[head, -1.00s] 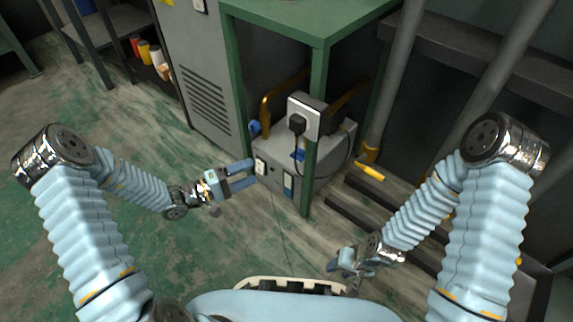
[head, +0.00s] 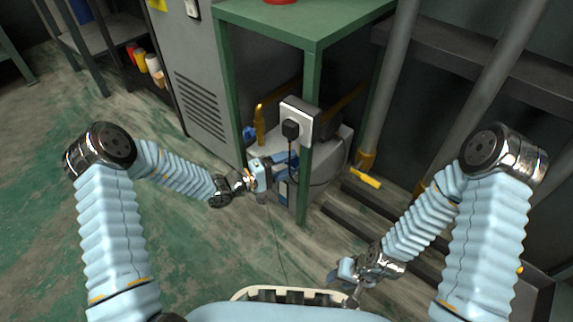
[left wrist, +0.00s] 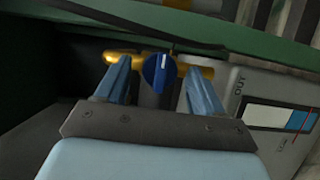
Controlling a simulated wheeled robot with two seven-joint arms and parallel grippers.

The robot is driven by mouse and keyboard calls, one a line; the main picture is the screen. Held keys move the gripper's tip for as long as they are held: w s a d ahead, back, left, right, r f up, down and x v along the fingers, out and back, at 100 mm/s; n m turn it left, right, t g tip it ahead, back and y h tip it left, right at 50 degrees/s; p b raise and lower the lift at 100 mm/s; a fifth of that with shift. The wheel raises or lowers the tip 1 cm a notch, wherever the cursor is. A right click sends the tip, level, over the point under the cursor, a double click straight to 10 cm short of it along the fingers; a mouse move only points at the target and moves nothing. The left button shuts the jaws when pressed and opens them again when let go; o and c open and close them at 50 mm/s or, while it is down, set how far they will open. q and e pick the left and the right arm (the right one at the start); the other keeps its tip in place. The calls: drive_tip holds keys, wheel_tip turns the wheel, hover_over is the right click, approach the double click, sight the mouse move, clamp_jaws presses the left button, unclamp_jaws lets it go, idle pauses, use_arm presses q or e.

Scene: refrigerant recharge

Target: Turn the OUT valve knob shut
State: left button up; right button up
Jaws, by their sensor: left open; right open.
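The OUT valve knob (left wrist: 158,72) is blue with a white line and sits on a brass fitting (left wrist: 125,58). In the left wrist view it lies between the two open fingers of my left gripper (left wrist: 156,80); I cannot tell whether they touch it. The letters OUT (left wrist: 239,80) are on the grey machine beside it. In the head view my left gripper (head: 284,165) is at the machine's (head: 330,165) front and hides this knob. My right gripper (head: 347,272) is open and empty, low at the right, away from the machine.
A green table (head: 315,30) stands over the machine, its front leg (head: 304,190) close to my left gripper. A white socket box with a black plug (head: 290,129) hangs above. Another blue knob (head: 249,132) shows at the left. A yellow-handled pipe valve (head: 365,178) is at the right.

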use_arm(q)
drive_tip(key=c, duration=1)
drive_tip(key=shift+c, duration=0.2)
drive_tip(key=shift+f, duration=0.1)
drive_tip(key=shift+f+n+t+h+p, duration=0.1)
drive_tip(key=shift+n+t+h+p, duration=0.3)
drive_tip(key=shift+n, duration=1.4)
drive_tip(key=shift+f+n+t+h+p, duration=0.1)
drive_tip(key=shift+n+t+h, duration=0.45)
drive_tip(key=shift+n, duration=1.25)
drive_tip(key=o, duration=1)
drive_tip(key=shift+o, duration=0.2)
